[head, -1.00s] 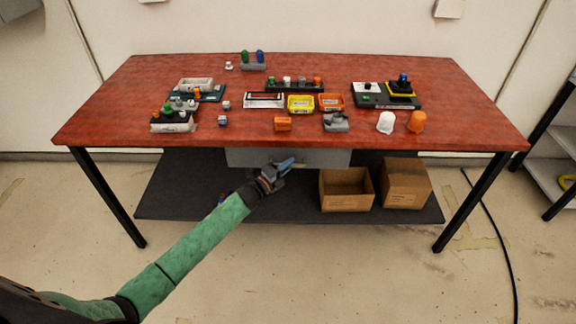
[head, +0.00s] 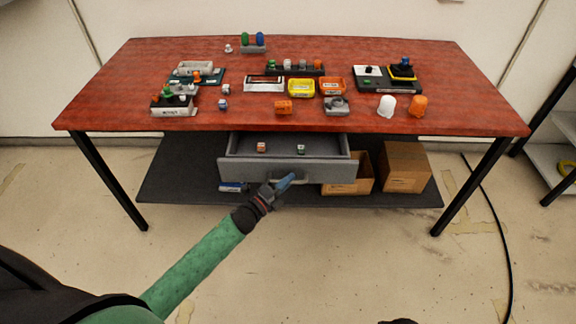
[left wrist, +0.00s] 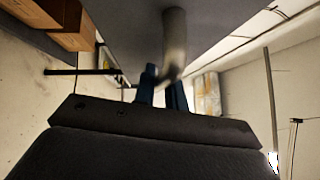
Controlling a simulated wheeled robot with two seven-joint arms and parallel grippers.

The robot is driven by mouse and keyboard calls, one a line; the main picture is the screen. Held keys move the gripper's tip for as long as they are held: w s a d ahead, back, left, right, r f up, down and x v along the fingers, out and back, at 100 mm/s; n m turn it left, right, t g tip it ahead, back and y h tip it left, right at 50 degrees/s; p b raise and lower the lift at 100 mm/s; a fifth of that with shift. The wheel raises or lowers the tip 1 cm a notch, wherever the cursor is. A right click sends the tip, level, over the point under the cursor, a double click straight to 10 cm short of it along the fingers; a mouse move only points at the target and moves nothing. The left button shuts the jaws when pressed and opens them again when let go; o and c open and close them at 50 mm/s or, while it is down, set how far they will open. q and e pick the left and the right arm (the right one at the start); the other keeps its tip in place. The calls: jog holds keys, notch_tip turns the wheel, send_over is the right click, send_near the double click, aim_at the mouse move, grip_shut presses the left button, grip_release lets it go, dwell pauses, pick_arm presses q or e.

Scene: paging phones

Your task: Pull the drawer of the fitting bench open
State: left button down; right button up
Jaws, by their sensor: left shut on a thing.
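The grey drawer (head: 240,171) under the fitting bench (head: 330,119) stands out toward me, open. Two small blocks lie inside it, an orange one (head: 261,147) and one with green (head: 300,149). My left gripper (head: 285,183) is at the drawer's front, shut on its pale handle (head: 302,181). In the left wrist view the blue fingers (left wrist: 160,90) are around the curved handle (left wrist: 174,45), below the grey drawer front (left wrist: 225,20).
Two cardboard boxes (head: 403,167) stand on the dark lower shelf (head: 190,175), one partly behind the drawer. Trays, caps and small parts cover the red top. A black cable (head: 495,220) lies on the floor at right. The floor before the bench is clear.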

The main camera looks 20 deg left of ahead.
pick_arm(q)
jog(key=s+d, duration=0.1)
jog(key=s, duration=0.5)
jog(key=shift+s+d, duration=0.2)
jog(key=shift+d, duration=0.15)
pick_arm(e)
jog(key=shift+a+r, duration=0.1)
jog(key=shift+a, duration=0.2)
jog(key=shift+d, duration=0.1)
pick_arm(q)
jog(key=c, duration=1.7)
grip_release()
jog(key=shift+c, duration=0.2)
pick_arm(e)
jog(key=shift+d, duration=0.25)
